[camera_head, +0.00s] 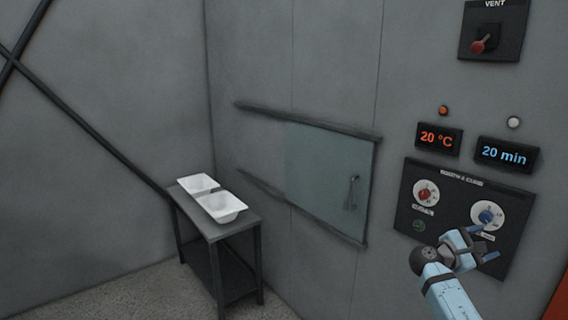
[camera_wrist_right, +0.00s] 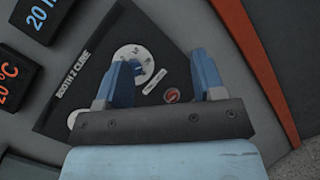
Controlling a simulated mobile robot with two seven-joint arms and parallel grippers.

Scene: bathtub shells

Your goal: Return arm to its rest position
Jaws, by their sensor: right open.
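My right arm comes in from the lower right in the head view, and its right gripper (camera_head: 484,243) is in front of the control panel (camera_head: 455,205). The gripper is open, just below the blue knob (camera_head: 487,215) on its white dial. In the right wrist view the two blue fingers of the gripper (camera_wrist_right: 164,75) stand apart with nothing held between them. The white dial (camera_wrist_right: 147,55) shows behind and beside the left-hand finger, which partly hides the knob. I cannot tell whether a finger touches the knob. My left gripper is out of view.
A red knob (camera_head: 426,193) sits left of the blue one. Displays read 20 °C (camera_head: 439,138) and 20 min (camera_head: 505,154). A VENT switch (camera_head: 484,40) is above. A sliding door (camera_head: 328,180) covers the wall's middle. Two white tubs (camera_head: 222,206) stand on a dark table (camera_head: 243,223).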

